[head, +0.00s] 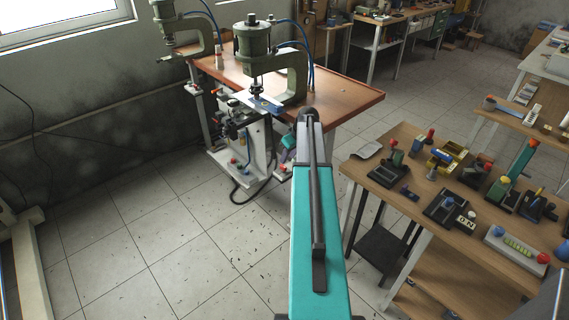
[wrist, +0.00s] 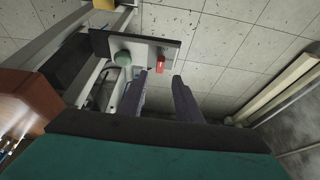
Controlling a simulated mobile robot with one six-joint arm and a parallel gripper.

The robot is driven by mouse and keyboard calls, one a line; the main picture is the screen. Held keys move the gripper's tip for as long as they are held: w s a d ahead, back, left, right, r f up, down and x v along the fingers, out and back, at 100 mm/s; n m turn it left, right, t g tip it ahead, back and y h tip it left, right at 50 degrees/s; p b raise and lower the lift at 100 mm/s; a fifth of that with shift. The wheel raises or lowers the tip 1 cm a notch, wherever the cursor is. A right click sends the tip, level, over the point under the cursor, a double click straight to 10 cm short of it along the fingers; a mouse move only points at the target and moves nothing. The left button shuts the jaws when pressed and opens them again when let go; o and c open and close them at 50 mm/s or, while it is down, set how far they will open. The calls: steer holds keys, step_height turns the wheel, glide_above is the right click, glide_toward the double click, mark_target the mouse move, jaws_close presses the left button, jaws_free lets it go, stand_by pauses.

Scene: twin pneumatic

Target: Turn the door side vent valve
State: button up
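In the wrist view, a pale plate (wrist: 143,49) with a dark edge carries a round green knob (wrist: 122,58) and a small red part (wrist: 160,65). My gripper (wrist: 159,77) is open, its two dark fingers apart with nothing between them. The red part shows just beyond the gap between the fingertips; the green knob is left of the left finger. I cannot tell which part is the door side vent valve. In the head view, small valves and fittings (head: 232,124) sit under the press table (head: 340,97). My arm hides part of that area, and the fingers are not clear there.
Two green presses (head: 258,45) stand on the press table. A black hose (head: 243,196) loops onto the floor. A wooden bench (head: 378,178) with several small devices stands at right.

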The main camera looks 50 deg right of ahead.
mark_target(283, 166)
steer(key=shift+p+x, duration=1)
steer(key=shift+x, duration=2.55)
jaws_close()
